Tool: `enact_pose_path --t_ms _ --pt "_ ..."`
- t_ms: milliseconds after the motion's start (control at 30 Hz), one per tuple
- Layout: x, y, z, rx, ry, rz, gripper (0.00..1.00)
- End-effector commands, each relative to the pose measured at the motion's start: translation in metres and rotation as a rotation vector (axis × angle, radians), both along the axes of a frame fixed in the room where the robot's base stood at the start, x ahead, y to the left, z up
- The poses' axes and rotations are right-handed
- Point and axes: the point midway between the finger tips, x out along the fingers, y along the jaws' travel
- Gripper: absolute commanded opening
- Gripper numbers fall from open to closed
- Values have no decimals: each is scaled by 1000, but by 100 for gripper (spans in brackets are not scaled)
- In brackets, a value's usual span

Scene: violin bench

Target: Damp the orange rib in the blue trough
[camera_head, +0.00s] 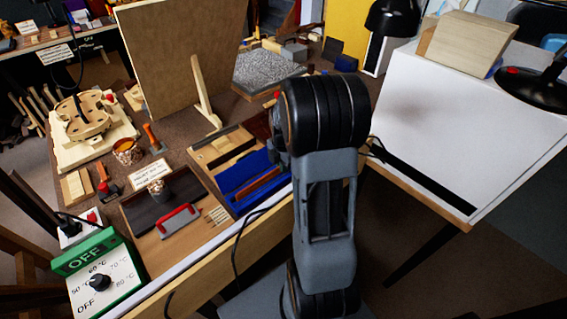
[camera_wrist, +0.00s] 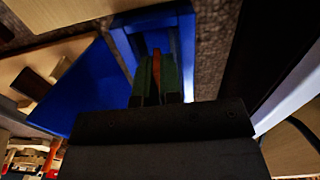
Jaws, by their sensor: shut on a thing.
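In the wrist view, my gripper (camera_wrist: 156,66) is shut on the orange rib (camera_wrist: 156,58), which shows as a thin upright strip between the two dark green fingers. The rib and fingertips overlap the trough's opening in this view. I cannot tell how deep the rib is or whether it touches liquid.
A blue-lined tray (camera_head: 232,170) holds a reddish-brown strip (camera_head: 258,185) left of my arm. A red-handled plate (camera_head: 180,221), a green temperature box (camera_head: 100,275) and a tall brown board (camera_head: 185,55) stand further left. A white-topped table (camera_head: 450,130) is at right.

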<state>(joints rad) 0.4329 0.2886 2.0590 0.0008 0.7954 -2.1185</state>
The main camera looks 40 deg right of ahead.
Motion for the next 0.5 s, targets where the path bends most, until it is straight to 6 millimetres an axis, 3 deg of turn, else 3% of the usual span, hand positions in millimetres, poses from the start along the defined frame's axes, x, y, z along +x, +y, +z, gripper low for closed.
enact_pose_path --t_ms 467,500 --pt "-1 0 -12 1 2 0 0" --pt "-1 0 -12 1 2 0 7"
